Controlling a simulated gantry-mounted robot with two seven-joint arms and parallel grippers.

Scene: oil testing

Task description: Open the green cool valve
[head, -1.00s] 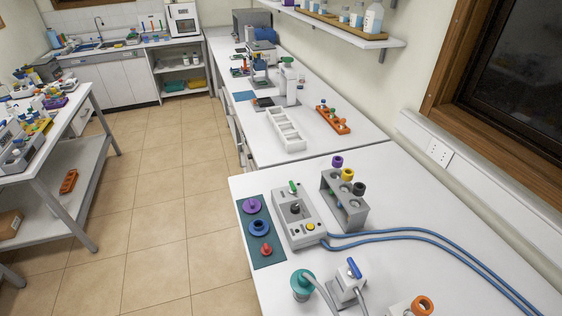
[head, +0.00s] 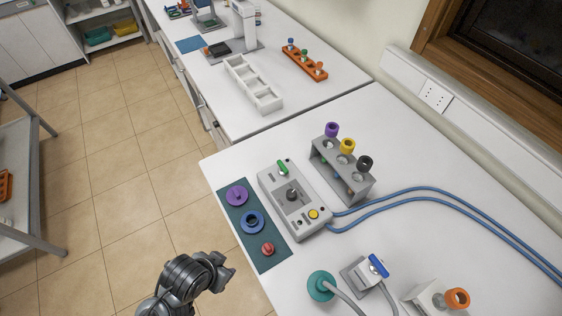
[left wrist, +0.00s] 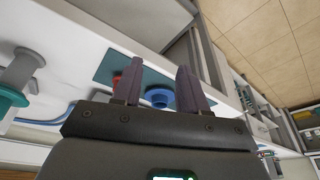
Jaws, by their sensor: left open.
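The green valve handle (head: 282,167) sits on the far end of a grey box device (head: 294,200) on the white table. The device also carries a dark knob (head: 292,195) in the middle and a yellow button (head: 314,214) at the near end. My left gripper (head: 230,272) is over the table's left edge, in front of the device and apart from it. In the left wrist view its two fingers (left wrist: 161,82) are spread with nothing between them. The green handle cannot be made out there. My right gripper is not in view.
A teal mat (head: 266,258) with purple, blue and red knobs lies left of the device. A grey rack (head: 327,160) with coloured caps stands right of it. Blue hoses (head: 420,189) run right. A teal fitting (head: 321,285) and a blue-handled valve (head: 378,265) stand nearer.

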